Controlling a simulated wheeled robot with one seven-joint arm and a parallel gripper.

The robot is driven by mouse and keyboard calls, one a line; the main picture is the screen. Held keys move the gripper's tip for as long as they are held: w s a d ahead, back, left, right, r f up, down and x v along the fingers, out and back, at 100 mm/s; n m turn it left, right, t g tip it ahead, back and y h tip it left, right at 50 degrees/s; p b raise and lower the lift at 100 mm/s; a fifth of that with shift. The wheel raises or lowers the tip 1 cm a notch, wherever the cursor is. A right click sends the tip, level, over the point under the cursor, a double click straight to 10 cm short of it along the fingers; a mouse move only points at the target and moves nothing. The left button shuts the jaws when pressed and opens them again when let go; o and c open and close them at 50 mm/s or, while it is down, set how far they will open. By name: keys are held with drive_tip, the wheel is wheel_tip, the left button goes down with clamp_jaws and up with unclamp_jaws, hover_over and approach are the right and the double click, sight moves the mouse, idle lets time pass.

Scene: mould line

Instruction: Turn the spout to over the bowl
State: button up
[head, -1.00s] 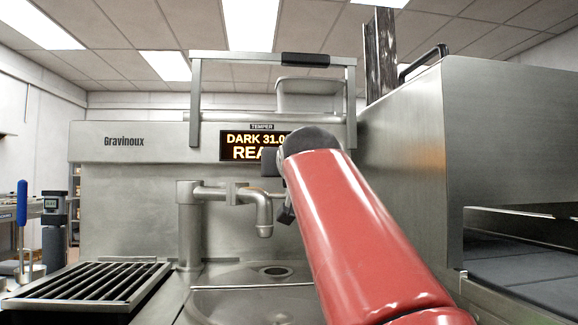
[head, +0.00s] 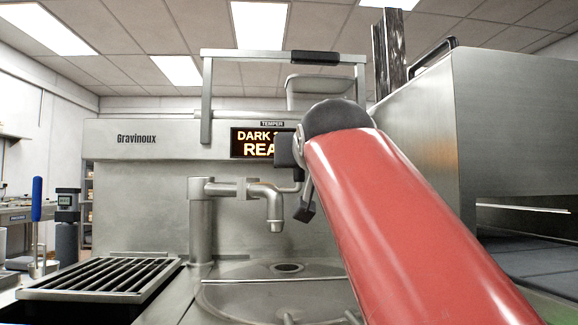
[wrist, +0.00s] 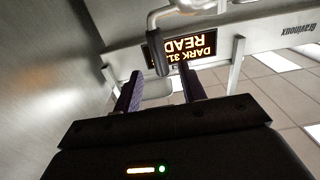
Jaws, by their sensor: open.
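The steel spout (head: 272,208) reaches right from its post (head: 201,225) in the head view, its downturned end above the round steel bowl area (head: 245,296). In the wrist view, upside down, a bent metal bar (wrist: 178,14) ends in a dark grip (wrist: 158,55); it seems to belong to the spout. My gripper (wrist: 159,90) is open, with one finger on each side of the picture space below the grip. I cannot tell whether they touch it. In the head view my gripper (head: 303,182) is right of the spout, partly hidden by my red arm.
A slatted grate (head: 100,278) lies left of the post. A machine panel with a lit display (head: 258,143) stands behind, under a metal frame (head: 207,100). A large steel housing (head: 500,130) rises close on the right.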

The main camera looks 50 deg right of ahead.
drive_tip(key=shift+s+a, duration=0.35)
drive_tip(key=shift+a, duration=0.05)
drive_tip(key=shift+w+a+f, duration=0.1)
drive_tip(key=shift+w, duration=0.2)
drive_tip(key=c, duration=0.4)
drive_tip(key=w+a+f+n+g, duration=0.1)
drive_tip(key=w+g, duration=0.1)
drive_tip(key=w+a+f+n+g, duration=0.1)
drive_tip(key=w+n+g, duration=0.1)
drive_tip(key=w, duration=0.1)
drive_tip(key=w+a+f+n+g+h+p, duration=0.1)
drive_tip(key=w+f+n+g, duration=0.1)
drive_tip(key=g, duration=0.1)
drive_tip(key=shift+w+f, duration=0.1)
drive_tip(key=shift+w, duration=0.3)
clamp_jaws()
drive_tip(key=n+g+h+p, duration=0.1)
drive_tip(key=g+h, duration=0.2)
drive_tip(key=g, duration=0.8)
approach(295, 175)
drive_tip(key=x, duration=0.6)
drive_tip(key=shift+s+d+f, duration=0.1)
drive_tip(key=shift+d, duration=0.3)
